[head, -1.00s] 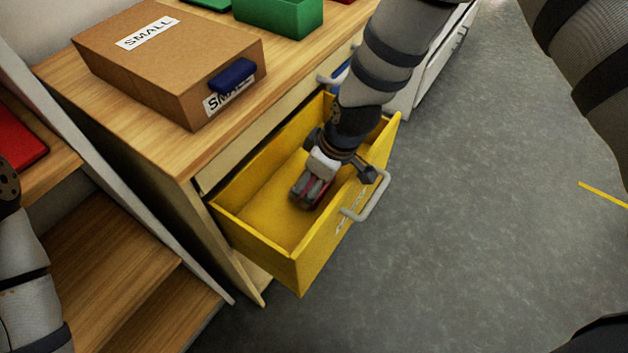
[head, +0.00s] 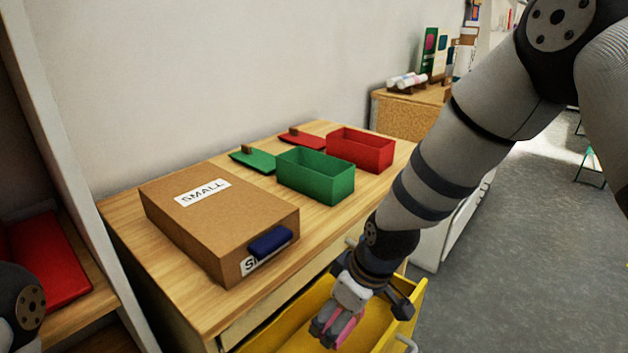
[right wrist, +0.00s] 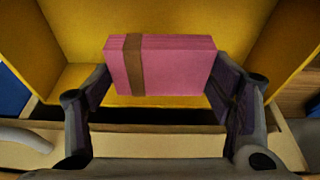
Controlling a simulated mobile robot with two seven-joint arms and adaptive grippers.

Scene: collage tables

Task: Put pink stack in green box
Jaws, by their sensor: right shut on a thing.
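The pink stack (right wrist: 180,66) with a brown band is between the fingers of my right gripper (right wrist: 160,85) in the right wrist view. In the head view a bit of the pink stack (head: 346,329) shows at my right gripper (head: 335,325), over the open yellow drawer (head: 305,304). The right gripper is shut on it. The green box (head: 322,186) stands open and looks empty on the wooden tabletop, up and left of the right gripper. Its green lid (head: 256,161) lies behind it. Of my left arm only a joint shows at the left edge; the left gripper is out of view.
A brown cardboard box (head: 200,225) labelled SMALL, with a dark blue handle (head: 270,242), sits left of the green box. An open red box (head: 372,149) and its red lid (head: 302,141) are behind right. A strip of tabletop (head: 290,262) in front is bare.

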